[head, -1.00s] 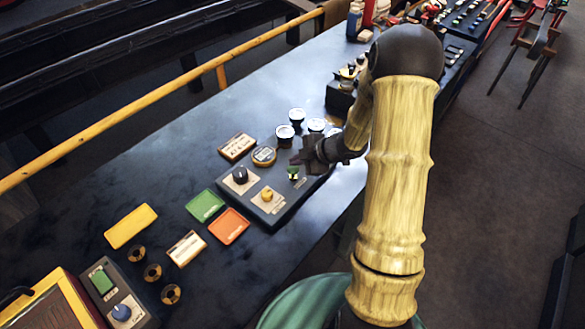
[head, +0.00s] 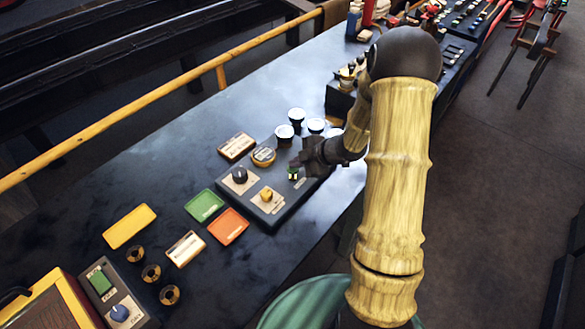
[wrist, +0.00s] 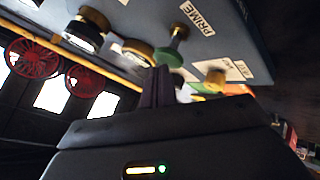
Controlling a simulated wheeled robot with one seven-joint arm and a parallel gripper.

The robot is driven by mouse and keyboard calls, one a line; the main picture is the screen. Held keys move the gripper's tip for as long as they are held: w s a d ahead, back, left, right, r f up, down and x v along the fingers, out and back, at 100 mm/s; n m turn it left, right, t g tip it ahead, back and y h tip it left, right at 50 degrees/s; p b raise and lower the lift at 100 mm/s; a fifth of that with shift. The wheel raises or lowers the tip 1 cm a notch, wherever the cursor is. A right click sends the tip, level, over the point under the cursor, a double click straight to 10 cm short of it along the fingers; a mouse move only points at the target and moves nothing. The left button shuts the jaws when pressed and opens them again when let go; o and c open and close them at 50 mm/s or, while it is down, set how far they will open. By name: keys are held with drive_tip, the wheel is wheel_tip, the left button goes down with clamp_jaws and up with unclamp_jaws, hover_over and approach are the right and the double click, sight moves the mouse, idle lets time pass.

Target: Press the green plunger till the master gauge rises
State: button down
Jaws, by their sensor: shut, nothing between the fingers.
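The green plunger (head: 293,174) stands on the right part of a dark control panel (head: 282,210). In the wrist view, its green cap (wrist: 168,56) sits on a brass stem beside a PRIME label. My gripper (head: 298,161) is shut and empty, with its fingertips (wrist: 158,72) close to the cap. I cannot tell whether they touch it. A brass-rimmed round dial (head: 263,156) sits at the panel's back edge. Several round gauges (head: 297,114) with pale faces stand behind it. I cannot tell which gauge is the master, and no needle can be read.
The panel also bears a dark knob (head: 240,174) and a yellow knob (head: 267,194). A wooden rail (head: 150,97) runs behind. More equipment stands at the bench's far end.

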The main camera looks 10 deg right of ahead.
sight(297, 169)
drive_tip(key=shift+s+f+b, duration=0.1)
drive_tip(key=shift+f+b, duration=0.65)
drive_tip(key=shift+f, duration=0.45)
idle(1.1)
drive_tip(key=shift+r, duration=0.1)
drive_tip(key=shift+r+p, duration=1.7)
drive_tip(key=shift+p, duration=0.05)
wheel_tip(297, 169, up, 5)
drive_tip(key=p, duration=0.5)
idle(0.4)
